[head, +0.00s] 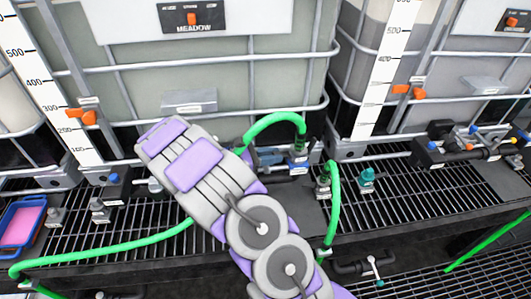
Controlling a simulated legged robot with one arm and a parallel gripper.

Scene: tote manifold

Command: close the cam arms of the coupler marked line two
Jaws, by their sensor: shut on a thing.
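My arm crosses the middle of the head view and hides part of the grated shelf. My gripper does not show; the arm links cover where it may be. A green hose (275,118) arches from behind my arm down to a dark fitting beside a blue-and-grey valve (270,157) with small tags. I cannot read a line-two mark, nor tell how any cam arms lie.
A black valve manifold (465,145) is at the right. A blue tray with a pink pad (20,226) and grey fittings (100,210) are at the left. A green hose (110,255) crosses the lower left.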

